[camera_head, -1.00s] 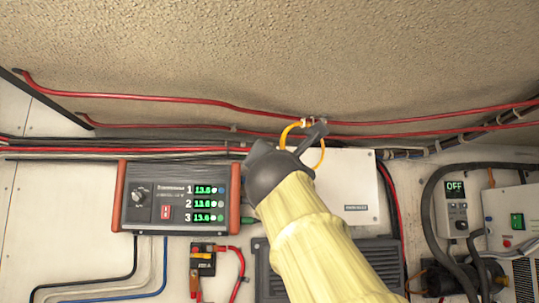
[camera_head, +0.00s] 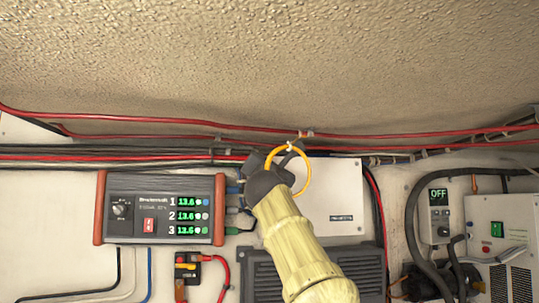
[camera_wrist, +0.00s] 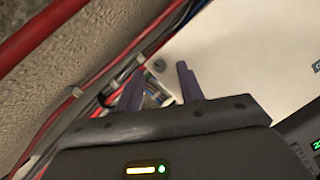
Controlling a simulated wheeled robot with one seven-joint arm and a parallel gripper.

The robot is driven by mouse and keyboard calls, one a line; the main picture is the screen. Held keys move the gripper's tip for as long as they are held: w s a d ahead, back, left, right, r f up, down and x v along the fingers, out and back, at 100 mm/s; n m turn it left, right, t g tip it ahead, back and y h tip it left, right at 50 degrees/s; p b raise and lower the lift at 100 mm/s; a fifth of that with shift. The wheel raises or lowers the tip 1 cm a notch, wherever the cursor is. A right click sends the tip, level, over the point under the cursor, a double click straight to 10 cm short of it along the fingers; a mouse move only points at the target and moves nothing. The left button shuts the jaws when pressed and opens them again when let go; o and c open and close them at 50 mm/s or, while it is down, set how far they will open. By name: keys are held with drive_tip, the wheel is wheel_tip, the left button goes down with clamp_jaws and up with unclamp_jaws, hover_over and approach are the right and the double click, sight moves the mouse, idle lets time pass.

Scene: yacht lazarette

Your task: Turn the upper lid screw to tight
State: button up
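The white box (camera_head: 335,190) is on the wall behind my gripper (camera_head: 268,160) in the head view. My gripper covers the box's upper left corner there. In the wrist view a small grey round screw head (camera_wrist: 158,65) shows near the corner of the white lid (camera_wrist: 235,50). My gripper (camera_wrist: 159,70) has its two dark fingers apart, and the screw head appears between and just beyond their tips. I see no contact. Striped, coloured parts (camera_wrist: 157,94) show between the fingers; I cannot tell what they are.
Red cables (camera_head: 400,135) run just above the box, close to my gripper. A red-ended power supply (camera_head: 160,208) is to the left. A dark ribbed unit (camera_head: 360,265) is below. A grey controller reading OFF (camera_head: 438,215) is to the right.

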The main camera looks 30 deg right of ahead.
drive_tip(key=shift+w+d+r, duration=0.2)
drive_tip(key=shift+w+d, duration=0.1)
drive_tip(key=shift+w, duration=0.3)
clamp_jaws()
